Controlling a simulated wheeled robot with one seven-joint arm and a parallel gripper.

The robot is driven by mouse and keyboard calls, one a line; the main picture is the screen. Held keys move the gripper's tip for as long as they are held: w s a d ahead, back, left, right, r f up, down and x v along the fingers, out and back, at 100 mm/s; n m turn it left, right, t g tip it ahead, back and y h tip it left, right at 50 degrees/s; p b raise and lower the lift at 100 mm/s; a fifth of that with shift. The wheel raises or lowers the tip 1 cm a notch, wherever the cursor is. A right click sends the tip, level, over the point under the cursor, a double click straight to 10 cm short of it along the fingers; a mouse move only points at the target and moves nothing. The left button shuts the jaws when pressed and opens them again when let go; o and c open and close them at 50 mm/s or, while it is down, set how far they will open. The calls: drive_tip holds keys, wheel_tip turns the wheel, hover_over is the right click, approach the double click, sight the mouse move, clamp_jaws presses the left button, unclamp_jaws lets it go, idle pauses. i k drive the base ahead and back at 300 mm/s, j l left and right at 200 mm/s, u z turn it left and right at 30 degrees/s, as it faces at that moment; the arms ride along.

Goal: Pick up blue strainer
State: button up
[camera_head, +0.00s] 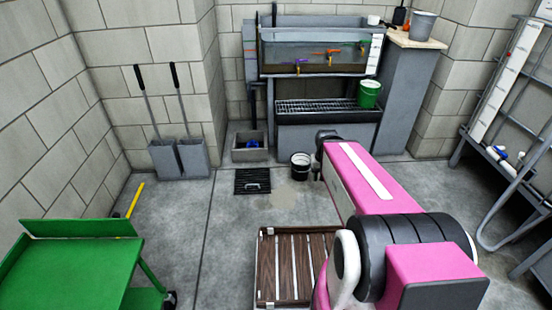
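A small blue object (251,145), possibly the blue strainer, lies inside a grey square basin (238,155) on the floor by the back wall. It is too small to make out its shape. My pink arm reaches forward from the lower right. A dark part (322,150) shows at its far end, short of the tank stand and to the right of the basin. I cannot make out fingers there, nor whether they are open or shut. Nothing held can be seen.
A black-and-white bucket (301,165) and a black floor grate (253,181) lie near the basin. Two long-handled dustpans (193,158) stand left. A wooden pallet (270,268) and green cart (70,265) are in front. A water tank (310,55) stands behind. The left-centre floor is clear.

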sight(252, 144)
drive_tip(key=i+j, duration=0.2)
drive_tip(key=i, duration=0.35)
drive_tip(key=i+j, duration=0.25)
drive_tip(key=i, duration=0.3)
drive_tip(key=i+j+u, duration=0.1)
drive_tip(key=i, duration=0.5)
drive_tip(key=j, duration=0.1)
